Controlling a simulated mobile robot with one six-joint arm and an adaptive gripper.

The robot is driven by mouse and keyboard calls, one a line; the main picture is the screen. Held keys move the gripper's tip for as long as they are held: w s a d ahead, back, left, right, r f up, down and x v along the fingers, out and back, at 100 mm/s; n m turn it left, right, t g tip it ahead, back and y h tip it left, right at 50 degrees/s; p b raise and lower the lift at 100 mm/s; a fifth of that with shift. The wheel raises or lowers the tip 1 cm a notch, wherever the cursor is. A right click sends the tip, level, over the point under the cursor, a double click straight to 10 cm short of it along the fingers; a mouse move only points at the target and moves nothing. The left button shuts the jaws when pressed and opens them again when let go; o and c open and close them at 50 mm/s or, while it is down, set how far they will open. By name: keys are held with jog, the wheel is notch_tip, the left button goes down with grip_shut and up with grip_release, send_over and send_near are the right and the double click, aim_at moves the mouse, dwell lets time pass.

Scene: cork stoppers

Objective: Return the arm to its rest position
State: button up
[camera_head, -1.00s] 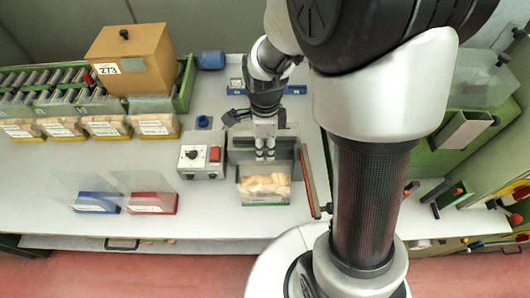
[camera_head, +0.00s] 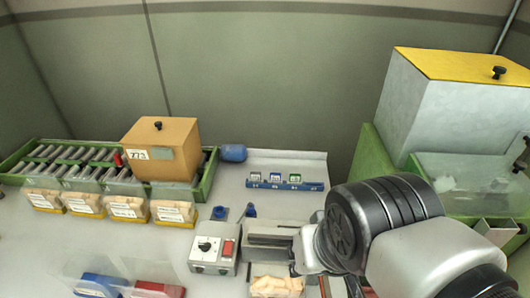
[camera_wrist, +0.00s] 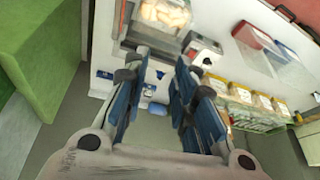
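My arm (camera_head: 400,235) is bent at the lower right of the head view, and its gripper cannot be made out there. In the wrist view my gripper (camera_wrist: 162,65) is open, with the table visible between its blue-padded fingers and nothing held. A clear bin of cork stoppers (camera_wrist: 165,14) is beyond the fingertips, apart from them. The same corks (camera_head: 277,286) show at the bottom of the head view, partly cut off by the frame.
A control box (camera_head: 213,248) stands left of the metal fixture (camera_head: 270,236). A blue rack (camera_head: 287,184) sits at the table's back. A brown box (camera_head: 163,151) stands by a row of rollers (camera_head: 75,166). A large grey box (camera_head: 447,105) rises at right.

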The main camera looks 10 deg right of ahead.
jog(key=shift+s+r+n, duration=0.15)
jog(key=shift+s+n, duration=0.3)
jog(key=shift+n, duration=0.35)
